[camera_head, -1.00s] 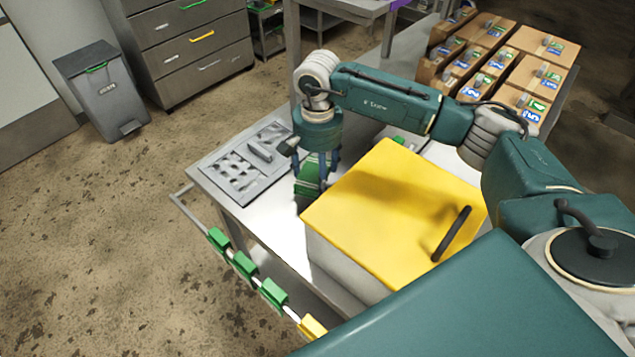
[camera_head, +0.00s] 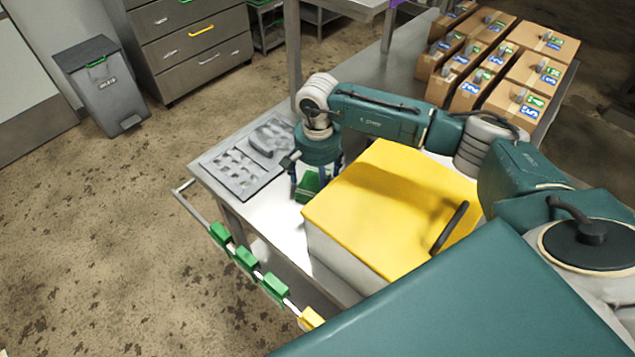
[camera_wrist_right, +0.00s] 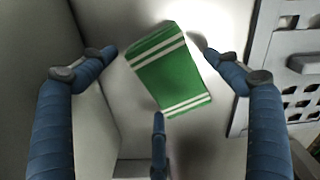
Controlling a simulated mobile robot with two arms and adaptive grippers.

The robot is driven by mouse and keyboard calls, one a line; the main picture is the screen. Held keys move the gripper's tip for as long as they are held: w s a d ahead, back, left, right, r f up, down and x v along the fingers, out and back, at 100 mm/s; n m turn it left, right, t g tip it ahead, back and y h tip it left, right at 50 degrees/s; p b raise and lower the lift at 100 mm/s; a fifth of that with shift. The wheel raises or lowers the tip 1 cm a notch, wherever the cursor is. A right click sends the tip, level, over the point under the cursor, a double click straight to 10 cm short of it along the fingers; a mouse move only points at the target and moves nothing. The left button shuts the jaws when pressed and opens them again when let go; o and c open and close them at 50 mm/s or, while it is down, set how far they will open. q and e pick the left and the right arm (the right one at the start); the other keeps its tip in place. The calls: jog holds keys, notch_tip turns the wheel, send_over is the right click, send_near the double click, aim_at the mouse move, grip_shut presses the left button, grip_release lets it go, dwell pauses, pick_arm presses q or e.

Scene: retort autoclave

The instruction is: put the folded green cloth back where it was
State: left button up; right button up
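The folded green cloth (camera_head: 308,187) lies on the light table top (camera_head: 283,228), left of the yellow-topped box. In the right wrist view the cloth (camera_wrist_right: 170,70) shows whole, green with white stripes near two ends, lying slightly turned. My right gripper (camera_head: 311,178) is just above the cloth, pointing down. Its fingers are spread around the cloth, with visible gaps to the two side fingers; the third finger's tip is near the cloth's lower edge. In the head view the gripper hides part of the cloth. My left gripper is not in view.
The yellow-topped box (camera_head: 390,205) with a black handle stands close to the right of the gripper. A grey slotted tray (camera_head: 236,174) lies to its left. Green clips (camera_head: 246,259) hang on the front rail. Several cardboard boxes (camera_head: 480,95) stand at the back right.

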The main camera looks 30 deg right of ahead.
aim_at(318, 185)
jog(key=shift+r, duration=0.3)
pick_arm(q)
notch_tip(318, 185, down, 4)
jog(key=b, duration=0.3)
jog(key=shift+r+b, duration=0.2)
jog(key=shift+b, duration=0.15)
pick_arm(e)
notch_tip(318, 185, up, 12)
jog(key=shift+f, duration=0.1)
